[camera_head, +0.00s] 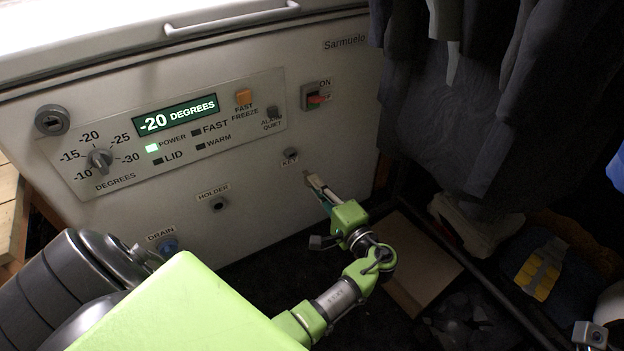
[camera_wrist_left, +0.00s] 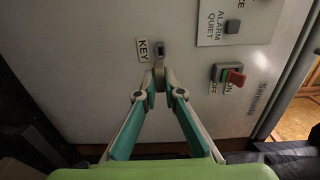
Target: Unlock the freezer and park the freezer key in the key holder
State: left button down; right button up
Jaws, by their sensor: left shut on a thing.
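The white chest freezer (camera_head: 255,165) has a round lock labelled KEY (camera_head: 290,154) below its control panel; the lock also shows in the left wrist view (camera_wrist_left: 160,50). The key holder (camera_head: 218,204), a small dark round socket labelled HOLDER, is lower left of the lock and looks empty. My left gripper (camera_head: 309,179) is shut, its tips close to the freezer front, just below and right of the lock. In the left wrist view its fingertips (camera_wrist_left: 160,76) meet just below the lock. The freezer key between them is mostly hidden. My right gripper is not in view.
The control panel (camera_head: 75,170) has a lit display reading -20 DEGREES, a dial and a green POWER light. A red switch (camera_head: 315,99) is right of it. A blue DRAIN fitting (camera_head: 168,245) is low left. Dark clothes (camera_head: 450,110) hang at right above floor clutter.

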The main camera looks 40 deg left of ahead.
aim_at(306, 172)
pick_arm(q)
jog(key=shift+d, duration=0.15)
jog(key=shift+b+x, duration=0.5)
jog(key=shift+x, duration=2.4)
jog(key=shift+b+x, duration=0.4)
jog(key=shift+x, duration=1.25)
jog(key=c, duration=2.1)
grip_release()
jog(key=v, duration=1.2)
jog(key=shift+s, duration=0.1)
